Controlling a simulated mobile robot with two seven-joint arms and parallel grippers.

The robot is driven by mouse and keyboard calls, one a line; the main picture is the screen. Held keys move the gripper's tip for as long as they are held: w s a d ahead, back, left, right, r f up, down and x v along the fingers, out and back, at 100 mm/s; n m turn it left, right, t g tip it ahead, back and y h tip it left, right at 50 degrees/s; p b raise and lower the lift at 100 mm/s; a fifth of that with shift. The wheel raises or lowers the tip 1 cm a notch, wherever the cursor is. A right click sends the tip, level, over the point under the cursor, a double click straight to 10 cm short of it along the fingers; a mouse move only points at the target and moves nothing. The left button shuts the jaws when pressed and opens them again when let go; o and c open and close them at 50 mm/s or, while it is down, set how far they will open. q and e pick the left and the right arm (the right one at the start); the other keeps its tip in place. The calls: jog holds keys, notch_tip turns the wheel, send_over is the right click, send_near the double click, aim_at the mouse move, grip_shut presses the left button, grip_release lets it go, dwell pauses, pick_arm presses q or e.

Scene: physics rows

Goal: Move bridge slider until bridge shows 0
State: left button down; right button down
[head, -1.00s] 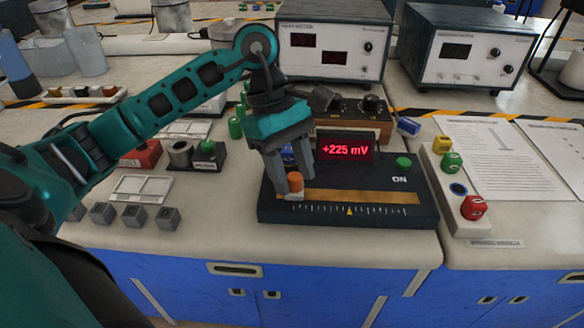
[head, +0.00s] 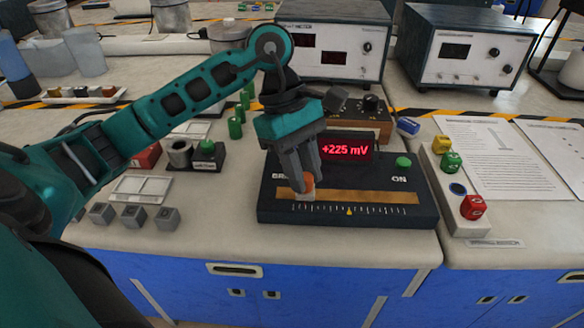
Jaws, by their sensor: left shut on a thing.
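The bridge (head: 420,208) is a dark box on the bench with a brass strip (head: 375,196), a tick scale and a yellow triangle mark (head: 349,211) near the scale's middle. Its red display (head: 346,149) reads +225 mV. The slider (head: 308,184), with an orange knob, is on the left part of the strip, left of the triangle. My left gripper (head: 299,188) reaches down from above and is shut on the slider; its fingers partly hide the knob. A green button (head: 403,162) is above the word ON. My right gripper is out of view.
A dial box (head: 372,104) stands behind the bridge. Grey cubes (head: 133,216) and a pale tray (head: 142,188) lie to the left. Bare bench lies in front.

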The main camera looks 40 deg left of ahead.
pick_arm(q)
jog(key=shift+w+d, duration=0.45)
jog(key=shift+d, duration=0.3)
jog(key=c, duration=0.9)
grip_release()
jog(key=p+v, duration=0.2)
jog(key=v, duration=1.1)
